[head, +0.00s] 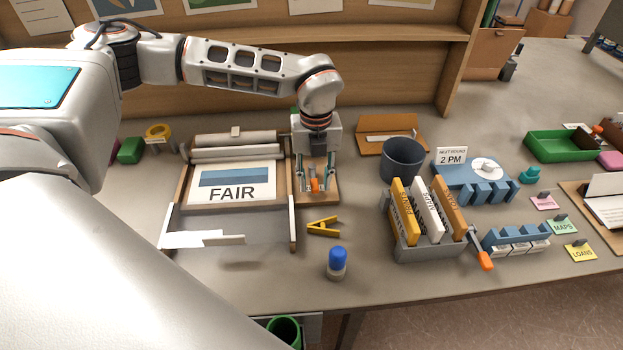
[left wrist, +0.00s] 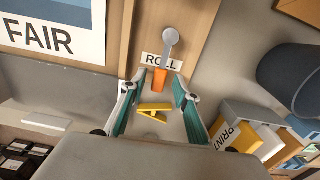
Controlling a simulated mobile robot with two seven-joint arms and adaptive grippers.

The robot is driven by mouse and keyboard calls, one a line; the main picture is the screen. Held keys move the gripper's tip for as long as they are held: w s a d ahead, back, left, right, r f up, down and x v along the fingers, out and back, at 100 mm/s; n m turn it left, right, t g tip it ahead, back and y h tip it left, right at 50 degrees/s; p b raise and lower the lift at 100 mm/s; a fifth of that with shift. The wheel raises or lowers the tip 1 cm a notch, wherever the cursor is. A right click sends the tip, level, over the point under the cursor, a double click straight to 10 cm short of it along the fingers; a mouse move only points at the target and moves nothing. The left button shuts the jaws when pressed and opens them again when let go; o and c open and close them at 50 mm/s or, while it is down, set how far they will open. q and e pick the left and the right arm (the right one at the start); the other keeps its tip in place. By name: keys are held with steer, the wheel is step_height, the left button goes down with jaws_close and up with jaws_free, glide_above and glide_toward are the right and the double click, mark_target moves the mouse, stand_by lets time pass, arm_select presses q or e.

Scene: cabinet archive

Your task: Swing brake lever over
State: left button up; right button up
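The brake lever (left wrist: 167,55) has a grey round pivot and arm with an orange grip (left wrist: 159,78). It is mounted on a wooden strip by a label reading ROLL (left wrist: 150,60), and points toward my gripper in the left wrist view. In the head view the orange grip (head: 314,185) shows below my left gripper (head: 316,178). My left gripper (left wrist: 159,84) is open, its teal-padded fingers appearing on either side of the orange grip. I cannot tell whether they touch it. My right gripper is not in view.
The FAIR poster frame (head: 181,190) is left of the lever. A yellow clip (head: 323,227) and blue-capped bottle (head: 337,262) lie nearer the front. A dark cup (head: 402,160) and file rack (head: 430,250) with another orange handle (head: 486,261) stand right.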

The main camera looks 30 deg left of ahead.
arm_select(q)
steer(key=shift+r, duration=2.9)
step_height(320, 180, up, 12)
steer(key=shift+s, duration=0.1)
